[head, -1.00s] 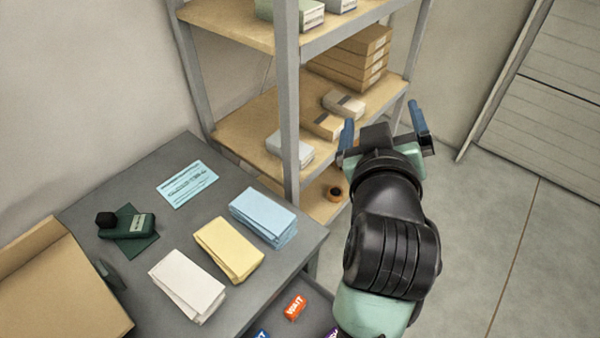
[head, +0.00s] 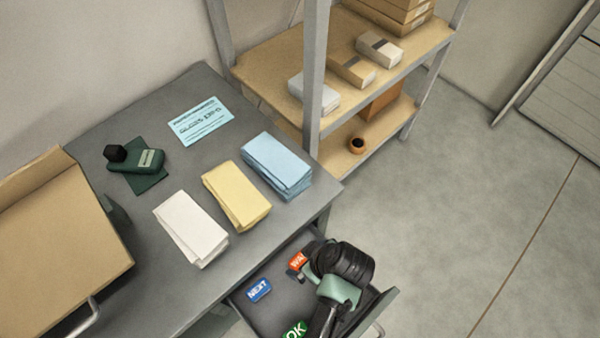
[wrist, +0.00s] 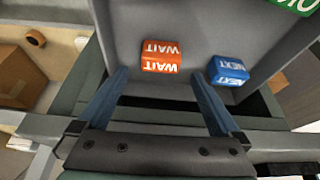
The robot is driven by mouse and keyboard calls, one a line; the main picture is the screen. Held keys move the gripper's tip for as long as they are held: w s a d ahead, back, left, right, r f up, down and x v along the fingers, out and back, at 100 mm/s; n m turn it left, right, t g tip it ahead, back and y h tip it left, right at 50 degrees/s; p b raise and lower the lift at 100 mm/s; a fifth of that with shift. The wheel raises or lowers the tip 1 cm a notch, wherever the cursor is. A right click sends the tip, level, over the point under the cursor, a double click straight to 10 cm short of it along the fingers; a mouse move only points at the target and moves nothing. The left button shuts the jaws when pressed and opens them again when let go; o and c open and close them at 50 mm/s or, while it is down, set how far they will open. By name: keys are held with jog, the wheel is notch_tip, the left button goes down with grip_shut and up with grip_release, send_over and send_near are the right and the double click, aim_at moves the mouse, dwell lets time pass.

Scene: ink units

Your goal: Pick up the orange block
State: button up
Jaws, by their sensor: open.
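The orange block (wrist: 162,58), marked WAIT, lies on the floor of the open drawer (wrist: 205,20). In the head view the orange block (head: 297,261) is partly hidden by my arm. My gripper (wrist: 158,85) is open and empty. In the wrist view its two blue fingers point toward the orange block, which sits just beyond the fingertips, between their lines. In the head view my gripper (head: 296,274) is over the drawer, close to the orange block, and mostly hidden by my wrist.
A blue NEXT block (head: 259,289) and a green OK block (head: 294,331) lie in the same drawer. Drawer walls rise close around the blocks. Paper stacks, including a blue one (head: 276,166), stand on the grey desk (head: 160,100) above. A shelf (head: 318,60) stands behind.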

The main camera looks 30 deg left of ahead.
aim_at(300, 258)
jog(key=shift+x, duration=2.9)
jog(key=shift+d+f, duration=0.1)
jog(key=shift+d, duration=0.05)
jog(key=shift+s, duration=0.1)
jog(key=shift+c, duration=0.3)
jog(key=c, duration=1.3)
